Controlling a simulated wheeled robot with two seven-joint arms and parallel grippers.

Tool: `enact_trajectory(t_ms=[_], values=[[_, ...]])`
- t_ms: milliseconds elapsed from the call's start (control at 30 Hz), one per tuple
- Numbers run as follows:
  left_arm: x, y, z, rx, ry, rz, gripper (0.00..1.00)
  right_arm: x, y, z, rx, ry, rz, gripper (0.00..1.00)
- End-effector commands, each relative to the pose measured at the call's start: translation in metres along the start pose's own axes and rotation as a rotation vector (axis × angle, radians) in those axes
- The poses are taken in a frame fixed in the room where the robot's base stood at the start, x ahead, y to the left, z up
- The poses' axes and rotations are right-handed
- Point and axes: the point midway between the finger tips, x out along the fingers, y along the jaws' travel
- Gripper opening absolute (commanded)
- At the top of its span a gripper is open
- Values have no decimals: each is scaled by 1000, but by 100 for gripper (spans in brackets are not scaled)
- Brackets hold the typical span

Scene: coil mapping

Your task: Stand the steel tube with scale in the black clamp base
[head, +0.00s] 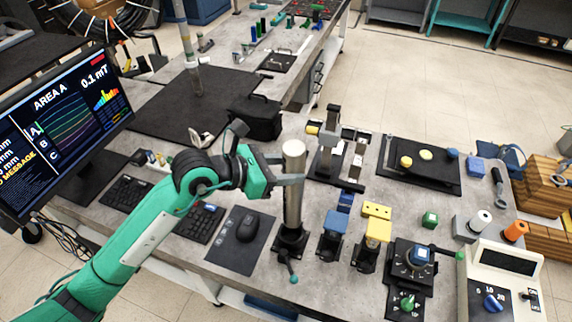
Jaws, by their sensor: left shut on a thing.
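The steel tube (293,205) is a thick silver cylinder with a pale top, upright near the middle of the bench. Its scale cannot be made out. My left gripper (291,179) reaches in from the left and is shut on the tube at about mid-height. The black clamp base (291,243) is directly under the tube, with a teal-tipped handle hanging toward the front edge. The tube's lower end meets the top of the base in the picture; I cannot tell how deep it sits. My right gripper is not in view.
A black metal stand (329,150) is behind. A monitor (65,130) is far left.

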Motion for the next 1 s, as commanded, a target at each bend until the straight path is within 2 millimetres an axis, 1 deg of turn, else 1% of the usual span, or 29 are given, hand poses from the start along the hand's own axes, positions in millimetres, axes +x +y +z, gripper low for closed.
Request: enact_trajectory(t_ms=[33,500,1000], values=[[2,0,-5,1,-3,0,0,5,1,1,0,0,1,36],[16,0,-38,1,-2,0,0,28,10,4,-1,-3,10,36],[30,0,-72,2,-2,0,0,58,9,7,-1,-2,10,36]])
